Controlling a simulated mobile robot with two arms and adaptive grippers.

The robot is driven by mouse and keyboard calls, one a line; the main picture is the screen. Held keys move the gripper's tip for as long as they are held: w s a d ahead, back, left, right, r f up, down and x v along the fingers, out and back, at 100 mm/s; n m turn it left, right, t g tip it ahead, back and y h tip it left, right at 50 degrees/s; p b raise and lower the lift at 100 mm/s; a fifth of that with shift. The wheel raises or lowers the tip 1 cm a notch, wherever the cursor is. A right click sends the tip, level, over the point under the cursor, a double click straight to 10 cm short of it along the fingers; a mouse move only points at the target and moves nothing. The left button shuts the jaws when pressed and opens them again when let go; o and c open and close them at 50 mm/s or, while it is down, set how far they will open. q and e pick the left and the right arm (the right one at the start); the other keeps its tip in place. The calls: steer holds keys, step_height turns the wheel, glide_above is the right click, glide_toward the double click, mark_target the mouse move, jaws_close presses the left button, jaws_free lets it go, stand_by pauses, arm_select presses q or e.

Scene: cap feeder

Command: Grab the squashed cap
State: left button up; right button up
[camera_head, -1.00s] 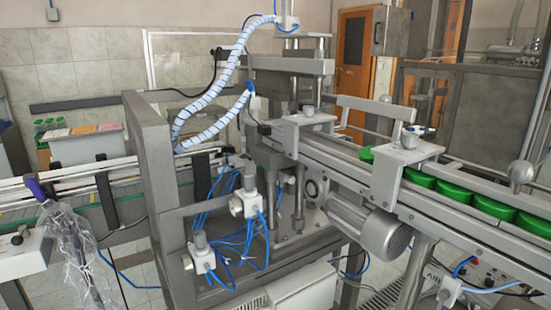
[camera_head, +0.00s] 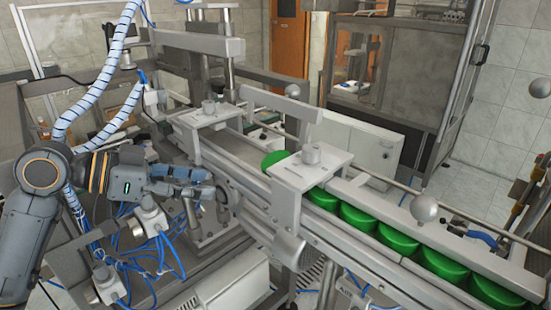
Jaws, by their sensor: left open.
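Several green caps sit in a row in the feeder rail (camera_head: 232,170). The first green cap (camera_head: 273,158) is partly hidden by a metal bracket plate (camera_head: 297,172). Another green cap (camera_head: 365,221) sits further along the row to the lower right. I cannot tell from this view which cap is squashed. My left gripper (camera_head: 208,184) comes in from the left, open and empty. In the picture it is left of the rail and apart from the caps. My right gripper is not in view.
Blue hoses and metal fittings (camera_head: 149,221) crowd the space below my left gripper. A ribbed white hose (camera_head: 103,90) hangs at the upper left. A ball-shaped knob (camera_head: 425,208) stands over the rail at the right. A grey cabinet (camera_head: 395,85) stands behind.

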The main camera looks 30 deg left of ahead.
arm_select(q)
steer(key=m+h, duration=0.1)
steer(key=h, duration=0.1)
glide_toward(265, 162)
steer(key=p+x, duration=0.3)
steer(key=x, duration=0.1)
steer(key=shift+w+d+f, duration=0.2)
steer(key=shift+d, duration=0.05)
steer(key=shift+w+d, duration=0.1)
steer(key=shift+w+d+p, duration=0.25)
steer(key=shift+p, duration=0.3)
steer(key=p+x, duration=0.2)
steer(key=shift+w+d+r, duration=0.1)
steer(key=shift+w+d, duration=0.2)
steer(key=shift+w, duration=0.05)
steer(key=shift+w+d+f, duration=0.25)
steer(key=shift+w+d, duration=0.15)
steer(key=shift+w, duration=0.05)
steer(key=shift+f, duration=0.15)
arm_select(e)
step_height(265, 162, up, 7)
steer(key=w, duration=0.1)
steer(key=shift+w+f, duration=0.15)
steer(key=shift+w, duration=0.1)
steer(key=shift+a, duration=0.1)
